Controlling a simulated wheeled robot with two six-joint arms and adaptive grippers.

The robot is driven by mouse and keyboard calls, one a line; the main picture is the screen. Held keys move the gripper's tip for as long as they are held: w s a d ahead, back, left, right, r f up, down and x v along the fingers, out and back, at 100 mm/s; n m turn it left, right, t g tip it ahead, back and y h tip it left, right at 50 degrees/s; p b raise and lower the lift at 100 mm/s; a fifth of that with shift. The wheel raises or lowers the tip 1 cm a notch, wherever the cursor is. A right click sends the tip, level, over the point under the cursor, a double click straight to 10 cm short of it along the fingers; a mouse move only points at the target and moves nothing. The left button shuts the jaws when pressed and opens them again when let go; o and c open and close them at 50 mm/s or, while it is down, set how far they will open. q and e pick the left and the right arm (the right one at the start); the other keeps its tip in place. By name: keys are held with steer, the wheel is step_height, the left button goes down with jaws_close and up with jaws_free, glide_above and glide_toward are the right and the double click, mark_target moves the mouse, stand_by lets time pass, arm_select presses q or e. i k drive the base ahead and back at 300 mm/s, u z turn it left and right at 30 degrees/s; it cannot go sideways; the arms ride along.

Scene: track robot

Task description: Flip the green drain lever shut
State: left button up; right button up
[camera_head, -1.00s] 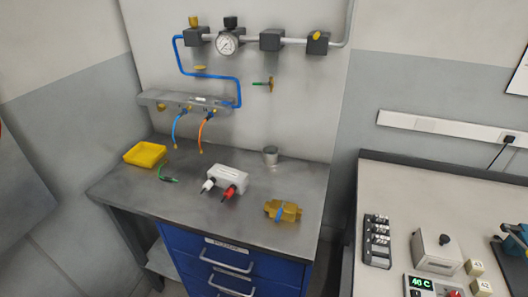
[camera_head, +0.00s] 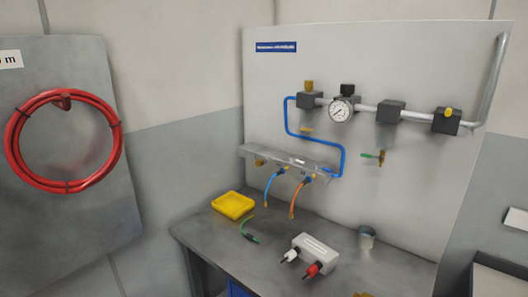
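The green drain lever (camera_head: 369,155) is small and sits on a brass fitting (camera_head: 381,158) on the pale back panel, below the grey pipe and right of the blue tube. The lever points to the left, roughly level.
A grey bench (camera_head: 220,236) stands below the panel. On it are a yellow tray (camera_head: 232,206), a green-handled tool (camera_head: 249,232), a white box (camera_head: 313,254) with white and red plugs, and a metal cup (camera_head: 366,237). A red hose coil (camera_head: 115,150) hangs at the left.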

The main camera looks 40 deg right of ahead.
mark_target(381, 157)
steer(key=u, duration=0.8)
steer(key=k, duration=0.85)
steer(key=z, duration=0.95)
